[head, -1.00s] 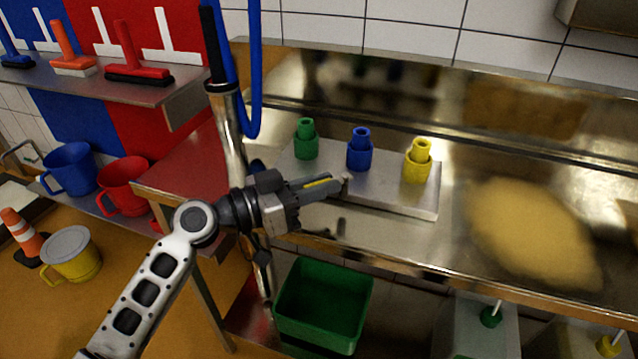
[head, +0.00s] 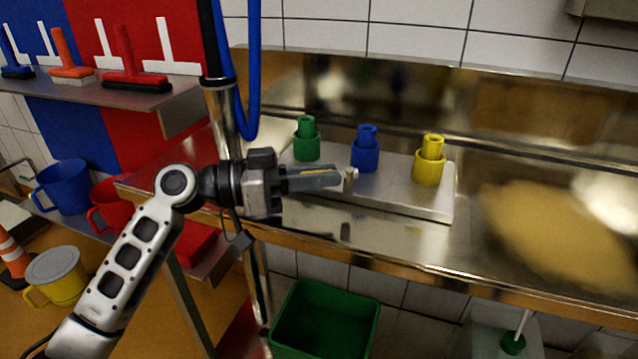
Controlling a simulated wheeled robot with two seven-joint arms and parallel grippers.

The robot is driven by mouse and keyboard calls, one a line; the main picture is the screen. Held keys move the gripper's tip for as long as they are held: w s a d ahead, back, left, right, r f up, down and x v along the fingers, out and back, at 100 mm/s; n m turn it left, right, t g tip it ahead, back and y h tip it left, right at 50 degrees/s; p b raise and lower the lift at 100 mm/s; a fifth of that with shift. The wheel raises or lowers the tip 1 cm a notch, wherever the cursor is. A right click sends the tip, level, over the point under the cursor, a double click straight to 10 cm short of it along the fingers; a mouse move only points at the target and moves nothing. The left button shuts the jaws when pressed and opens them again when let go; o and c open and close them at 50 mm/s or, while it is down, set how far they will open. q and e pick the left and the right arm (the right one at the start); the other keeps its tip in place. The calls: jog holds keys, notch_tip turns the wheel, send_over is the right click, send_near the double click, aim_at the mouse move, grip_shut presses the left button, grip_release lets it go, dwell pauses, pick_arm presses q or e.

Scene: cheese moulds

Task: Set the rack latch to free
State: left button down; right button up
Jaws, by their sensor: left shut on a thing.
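The rack (head: 405,195) is a pale metal block on the steel counter, with a green fitting (head: 306,140), a blue fitting (head: 365,150) and a yellow fitting (head: 430,160) standing upright on it. The latch (head: 350,176) shows as a small light knob at the rack's front side. My left gripper (head: 338,178) reaches in from the left, level with the rack's front, and its fingertips are shut on the latch. The fingers hide part of the latch, and its setting cannot be read. My right gripper is not in view.
A blue hose (head: 253,75) and steel pipe rise just behind my left wrist. A green crate (head: 325,318) sits below the steel counter (head: 420,240). A yellow mass (head: 555,235) lies at the right. Mugs and brushes are at the left.

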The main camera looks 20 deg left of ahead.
pick_arm(q)
jog(key=c, duration=1.4)
grip_release()
jog(key=shift+o, duration=0.2)
jog(key=shift+a, duration=0.1)
